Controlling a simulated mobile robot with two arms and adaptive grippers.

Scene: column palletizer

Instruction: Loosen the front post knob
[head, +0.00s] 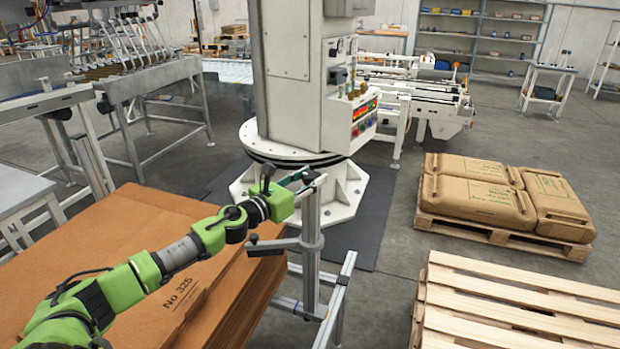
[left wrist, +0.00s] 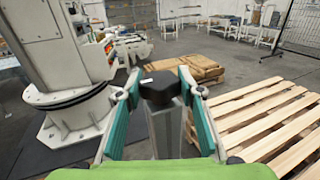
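In the left wrist view a black knob (left wrist: 159,88) with a small white mark sits on top of an upright grey post (left wrist: 165,130). The teal finger pads of my left gripper (left wrist: 160,76) stand apart, one on each side of the knob, with only narrow gaps visible; contact is not clear. In the head view my left gripper (head: 308,181) reaches from the left to the top of the metal post (head: 310,225), and its fingers largely hide the knob. My right gripper is in neither view.
Brown cardboard sheets (head: 140,235) lie stacked under my left arm. A white palletizer column (head: 305,85) stands behind the post. A wooden pallet (head: 520,305) is at front right, with sacks (head: 480,190) on another pallet behind it. Dark floor is clear between post and pallets.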

